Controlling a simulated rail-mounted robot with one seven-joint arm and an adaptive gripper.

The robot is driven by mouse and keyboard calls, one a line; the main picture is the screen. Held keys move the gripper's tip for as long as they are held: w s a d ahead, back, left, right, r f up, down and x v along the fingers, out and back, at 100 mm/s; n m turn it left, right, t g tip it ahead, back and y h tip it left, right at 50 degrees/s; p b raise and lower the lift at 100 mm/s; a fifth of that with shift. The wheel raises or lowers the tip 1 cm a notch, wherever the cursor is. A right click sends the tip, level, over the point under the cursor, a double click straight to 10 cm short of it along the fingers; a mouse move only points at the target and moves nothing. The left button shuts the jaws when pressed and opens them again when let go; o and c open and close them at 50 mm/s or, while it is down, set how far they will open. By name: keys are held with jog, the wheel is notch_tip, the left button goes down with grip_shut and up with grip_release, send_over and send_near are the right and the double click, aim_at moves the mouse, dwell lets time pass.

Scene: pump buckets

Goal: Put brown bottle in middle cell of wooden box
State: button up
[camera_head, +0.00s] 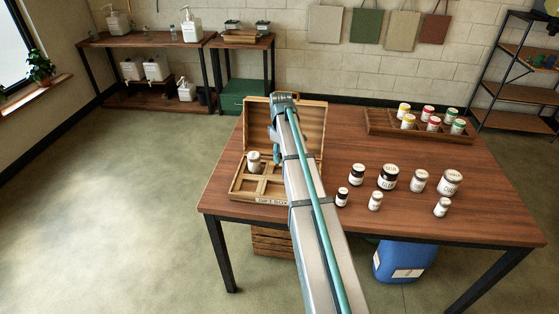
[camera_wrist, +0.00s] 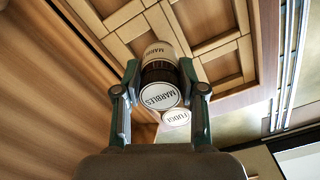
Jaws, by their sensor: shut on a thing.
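My gripper (camera_wrist: 160,78) is shut on the brown bottle (camera_wrist: 159,75) in the wrist view, with one finger on each side. The bottle has a dark brown band and a pale label reading MARBLES, and its white round end faces the camera. The wooden box (camera_wrist: 197,20) with its cell dividers lies beyond the bottle; the bottle covers part of it. In the head view the box (camera_head: 236,190) stands open at the table's left front, lid raised. My gripper (camera_head: 277,154) is at the box, mostly hidden by my arm; the held bottle cannot be made out there.
A jar (camera_head: 254,162) stands in the box's left back cell. A white round end reading FUDGE (camera_wrist: 176,117) shows close beside the held bottle. Several jars (camera_head: 388,177) stand right of my arm. A wooden tray (camera_head: 384,130) with colored jars is at the back right.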

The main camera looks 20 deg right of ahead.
jog(key=w+f, duration=0.2)
jog(key=f, duration=0.1)
jog(key=shift+w+d+f+p, duration=0.15)
jog(key=shift+w+d+p, duration=0.2)
jog(key=shift+d+p, duration=0.05)
jog(key=shift+w+f+p, duration=0.15)
jog(key=shift+f+p, duration=0.65)
jog(key=shift+f, duration=1)
jog(key=shift+f, duration=0.1)
jog(key=o, duration=1.2)
notch_tip(320, 180, up, 12)
jog(key=b, duration=0.3)
jog(key=shift+d, duration=0.1)
